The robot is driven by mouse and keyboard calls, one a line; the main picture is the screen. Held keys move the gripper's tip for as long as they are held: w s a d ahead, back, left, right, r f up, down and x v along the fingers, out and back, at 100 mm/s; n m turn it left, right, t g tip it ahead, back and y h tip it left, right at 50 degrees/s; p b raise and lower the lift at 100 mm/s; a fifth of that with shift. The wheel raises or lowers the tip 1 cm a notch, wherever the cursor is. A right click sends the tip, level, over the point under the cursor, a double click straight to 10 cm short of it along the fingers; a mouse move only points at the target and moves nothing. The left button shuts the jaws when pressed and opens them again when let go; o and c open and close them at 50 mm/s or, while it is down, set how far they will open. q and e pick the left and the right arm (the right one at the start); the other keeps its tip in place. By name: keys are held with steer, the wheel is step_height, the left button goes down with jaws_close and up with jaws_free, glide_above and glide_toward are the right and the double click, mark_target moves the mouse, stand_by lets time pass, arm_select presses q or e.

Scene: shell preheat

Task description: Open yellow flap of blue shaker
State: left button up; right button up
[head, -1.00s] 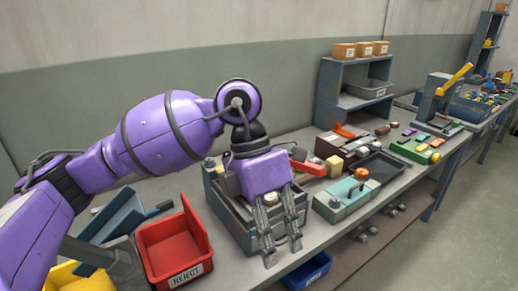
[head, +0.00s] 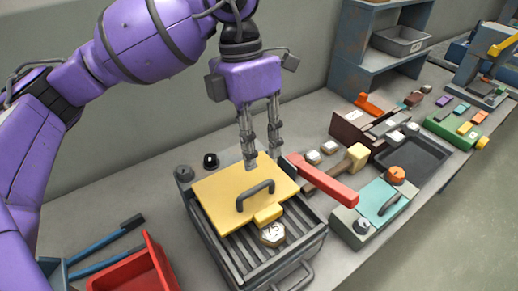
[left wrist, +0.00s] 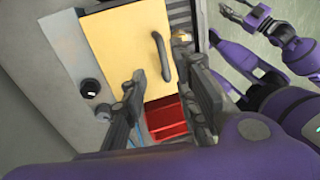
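The shaker (head: 213,238) is a blue-grey box with a slatted top on the bench. Its yellow flap (head: 215,187) lies flat over the back part, with a dark arched handle (head: 256,194) and a small yellow tab at its front edge. The flap (left wrist: 115,45) and handle (left wrist: 162,58) also show in the left wrist view. My left gripper (head: 263,160) is open and empty, fingers pointing down, above the flap's back right edge and apart from the handle. My right gripper (left wrist: 243,14) seems to show small at the top of the left wrist view; its opening is unclear.
A pale hexagonal piece (head: 272,234) lies on the slats before the flap. A red bin (head: 140,275) is at front left.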

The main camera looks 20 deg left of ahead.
arm_select(q)
glide_above(259, 196)
steer(key=x, duration=0.4)
steer(key=w+a+x, duration=0.1)
steer(key=x, duration=0.1)
steer(key=shift+s+f, duration=0.1)
steer(key=shift+f, duration=0.6)
arm_select(e)
steer(key=shift+s+d, duration=0.15)
steer(key=shift+s, duration=0.3)
arm_select(q)
steer(key=shift+c, duration=0.5)
steer(key=shift+d, duration=0.1)
jaws_close()
arm_select(e)
steer(key=shift+r, duration=0.1)
